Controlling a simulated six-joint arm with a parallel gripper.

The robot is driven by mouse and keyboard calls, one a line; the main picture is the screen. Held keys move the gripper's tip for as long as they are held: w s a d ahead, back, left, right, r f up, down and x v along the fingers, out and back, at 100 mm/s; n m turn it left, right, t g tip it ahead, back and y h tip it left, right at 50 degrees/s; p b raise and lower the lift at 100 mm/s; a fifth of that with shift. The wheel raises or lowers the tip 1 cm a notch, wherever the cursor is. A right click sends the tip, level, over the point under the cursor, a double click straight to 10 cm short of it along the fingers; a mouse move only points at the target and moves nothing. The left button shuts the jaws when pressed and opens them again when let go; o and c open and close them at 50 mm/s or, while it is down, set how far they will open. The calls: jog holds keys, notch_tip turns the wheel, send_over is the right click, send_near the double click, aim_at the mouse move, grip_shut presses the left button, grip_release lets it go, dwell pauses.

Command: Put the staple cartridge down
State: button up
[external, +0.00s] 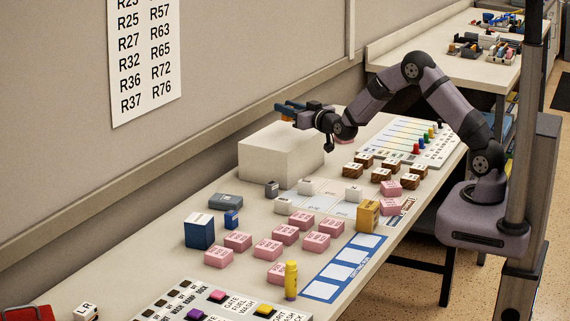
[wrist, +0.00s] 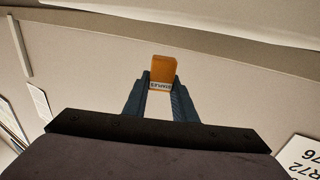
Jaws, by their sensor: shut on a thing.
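The staple cartridge (wrist: 163,68) is a small orange-brown block with a white lettered label on its lower edge. It sits between the two blue-grey fingers of my gripper (wrist: 162,84) in the wrist view, and the fingers are shut on it. In the external view my gripper (external: 284,108) is level, points left toward the wall, and is just above the far edge of a large white box (external: 282,155).
On the table (external: 150,260) are several pink blocks (external: 238,241), brown blocks (external: 384,174), a blue box (external: 199,230), a yellow-brown block (external: 368,214) and a yellow bottle (external: 291,279). A blue-framed strip (external: 343,270) lies along the front edge. The wall (external: 230,80) is close behind the gripper.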

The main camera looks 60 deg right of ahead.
aim_at(288, 119)
jog(key=shift+f+p, duration=0.3)
jog(key=shift+f, duration=1.65)
jog(key=shift+f, duration=0.1)
jog(key=o, duration=1)
jog(key=shift+s+a, duration=0.2)
jog(key=shift+s, duration=0.25)
jog(key=b+v, duration=0.2)
jog(key=v, duration=0.9)
